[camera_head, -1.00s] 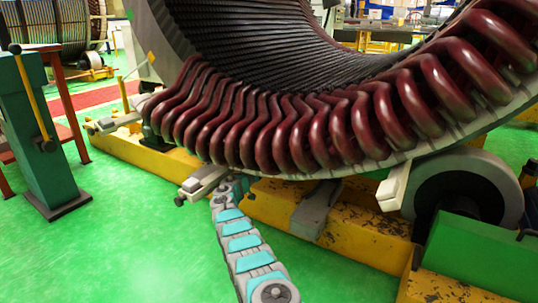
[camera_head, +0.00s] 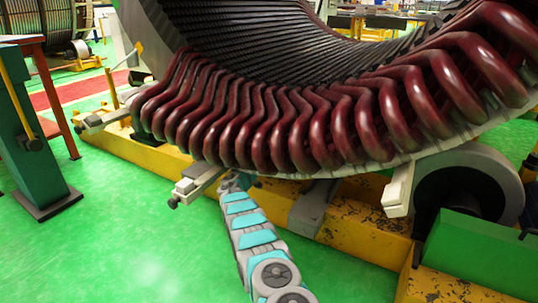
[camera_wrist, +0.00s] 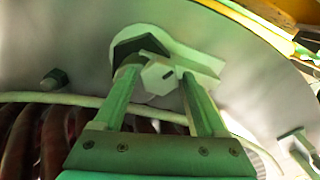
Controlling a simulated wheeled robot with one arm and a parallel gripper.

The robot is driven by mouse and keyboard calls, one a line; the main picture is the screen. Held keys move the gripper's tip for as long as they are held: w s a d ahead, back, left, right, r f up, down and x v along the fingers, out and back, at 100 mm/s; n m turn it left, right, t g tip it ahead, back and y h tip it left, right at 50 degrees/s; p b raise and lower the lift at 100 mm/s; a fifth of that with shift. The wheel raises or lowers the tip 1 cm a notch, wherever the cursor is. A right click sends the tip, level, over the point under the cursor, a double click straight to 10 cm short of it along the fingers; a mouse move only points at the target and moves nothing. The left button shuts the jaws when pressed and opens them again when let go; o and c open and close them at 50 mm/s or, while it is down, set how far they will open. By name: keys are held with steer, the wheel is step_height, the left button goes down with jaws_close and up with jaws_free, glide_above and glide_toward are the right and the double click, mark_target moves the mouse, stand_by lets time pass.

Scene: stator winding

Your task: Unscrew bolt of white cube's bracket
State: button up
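In the wrist view, a pale hexagonal bolt head (camera_wrist: 158,76) shows between the two fingers of my gripper (camera_wrist: 160,80). The fingers stand apart on either side of it, with a visible gap on the right, so my gripper looks open around it. Behind the bolt is a whitish bracket (camera_wrist: 196,62) on a pale curved surface, with a dark hexagonal piece at its upper left. In the head view, my gripper (camera_head: 236,180) is small under the stator's lower edge, right beside a white block (camera_head: 199,183). The bolt cannot be made out there.
The stator's dark red coils (camera_head: 300,130) hang close above my arm. The yellow base beam (camera_head: 350,220) runs behind the arm, with a grey roller (camera_head: 470,185) and a green block (camera_head: 478,255) at right. Green floor is clear at lower left.

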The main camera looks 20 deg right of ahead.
jaws_close()
stand_by(0.3)
steer(key=shift+n, duration=0.4)
steer(key=n+p, duration=0.2)
steer(key=n, duration=2)
steer(key=shift+r+n, duration=0.15)
steer(key=shift+n, duration=0.25)
steer(key=shift+o, duration=1.2)
jaws_free()
